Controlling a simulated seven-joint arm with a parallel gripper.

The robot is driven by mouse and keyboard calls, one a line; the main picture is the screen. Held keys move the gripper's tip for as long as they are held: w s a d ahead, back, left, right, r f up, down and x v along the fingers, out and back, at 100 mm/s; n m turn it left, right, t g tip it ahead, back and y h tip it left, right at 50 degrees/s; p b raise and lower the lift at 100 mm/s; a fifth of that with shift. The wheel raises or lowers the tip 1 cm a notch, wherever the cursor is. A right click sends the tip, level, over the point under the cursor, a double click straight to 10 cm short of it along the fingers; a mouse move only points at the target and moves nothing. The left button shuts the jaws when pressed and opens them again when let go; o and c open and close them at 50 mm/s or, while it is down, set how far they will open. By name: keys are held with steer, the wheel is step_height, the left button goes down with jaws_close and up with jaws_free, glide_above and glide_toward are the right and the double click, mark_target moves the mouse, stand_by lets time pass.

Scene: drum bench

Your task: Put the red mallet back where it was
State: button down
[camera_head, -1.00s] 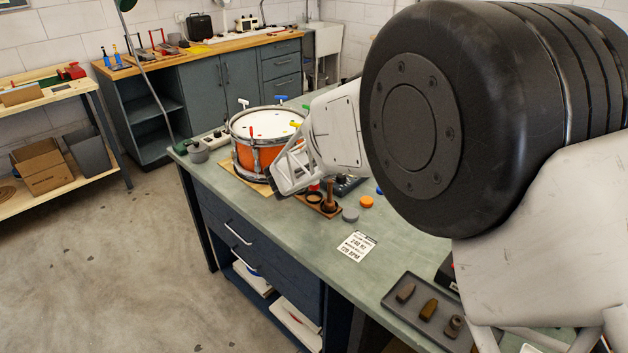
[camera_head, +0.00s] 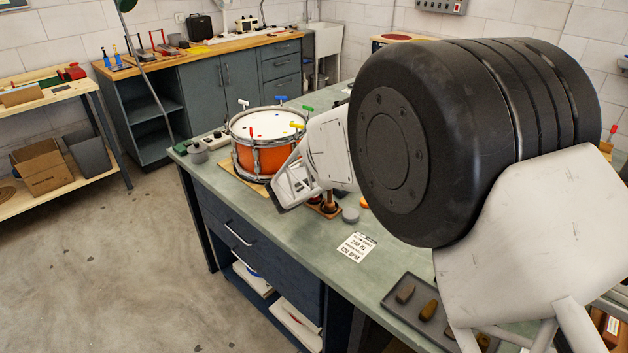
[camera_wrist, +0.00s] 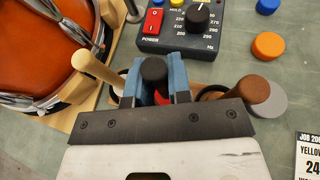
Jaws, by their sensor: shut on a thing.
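In the wrist view, my gripper (camera_wrist: 155,80) has its blue fingers closed on the red mallet. Its dark round end (camera_wrist: 153,69) shows between the fingers, and a bit of red (camera_wrist: 162,97) shows below. The rest of it is hidden by the fingers and gripper body. A pale-handled mallet (camera_wrist: 95,68) stands just left of the fingers and a brown-handled one (camera_wrist: 251,90) just right. Dark rings of the rack show beside the fingers. In the head view, the wooden rack (camera_head: 327,209) is partly hidden behind my gripper; I cannot tell how far the mallet sits in it.
An orange drum (camera_head: 265,140) with coloured keys stands left of my gripper. A control box (camera_wrist: 183,28) is just beyond the fingers. An orange puck (camera_wrist: 268,45) and a grey puck (camera_head: 350,215) lie right of the rack. A job card (camera_head: 357,247) and dark tray (camera_head: 393,292) lie nearer.

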steer(key=shift+f, duration=0.1)
steer(key=c, duration=1.1)
jaws_free()
steer(key=shift+o, duration=0.2)
steer(key=shift+r, duration=0.2)
steer(key=shift+v, duration=0.8)
steer(key=v, duration=1)
steer(key=shift+s, duration=0.15)
